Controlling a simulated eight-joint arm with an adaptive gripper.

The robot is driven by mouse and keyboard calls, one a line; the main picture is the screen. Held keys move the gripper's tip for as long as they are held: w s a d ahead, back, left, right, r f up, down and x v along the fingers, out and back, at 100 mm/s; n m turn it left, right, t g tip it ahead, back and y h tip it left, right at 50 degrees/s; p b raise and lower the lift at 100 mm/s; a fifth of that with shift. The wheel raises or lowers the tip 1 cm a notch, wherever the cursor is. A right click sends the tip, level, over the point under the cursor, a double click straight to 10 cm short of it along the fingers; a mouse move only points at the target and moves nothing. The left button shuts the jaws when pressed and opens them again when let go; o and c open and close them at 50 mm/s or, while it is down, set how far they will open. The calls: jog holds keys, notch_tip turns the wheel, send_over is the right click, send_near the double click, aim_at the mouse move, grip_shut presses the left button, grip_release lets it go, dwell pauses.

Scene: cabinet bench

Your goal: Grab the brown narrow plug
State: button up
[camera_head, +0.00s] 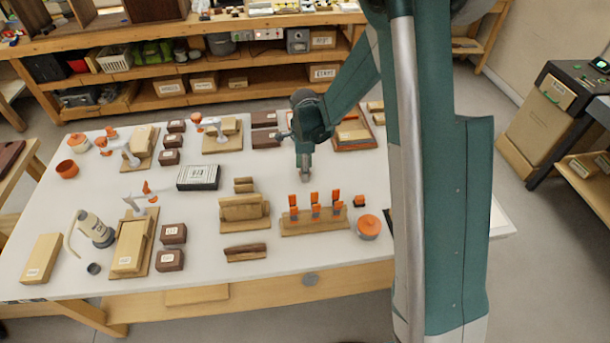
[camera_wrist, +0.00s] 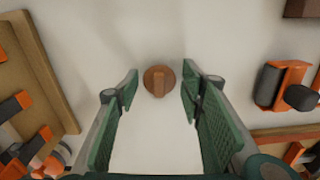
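The brown narrow plug (camera_wrist: 160,82) shows in the wrist view as a small round brown piece with a narrow raised bar across its top. It rests on the white table top. My gripper (camera_wrist: 160,76) is open, with its two green-padded fingers to the left and right of the plug. A gap shows on both sides, and the plug appears untouched. In the head view my gripper (camera_head: 305,168) points down over the middle of the table. I cannot clearly make out the plug there.
A wooden rack with orange-topped pieces (camera_head: 316,222) stands in front of my gripper, beside an orange-lidded pot (camera_head: 368,228). A black-and-white box (camera_head: 198,177) lies to the left. In the wrist view, a wooden board (camera_wrist: 40,65) is at left and an orange-and-black item (camera_wrist: 283,85) at right.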

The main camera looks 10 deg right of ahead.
jog(key=shift+f, duration=0.4)
jog(key=c, duration=0.6)
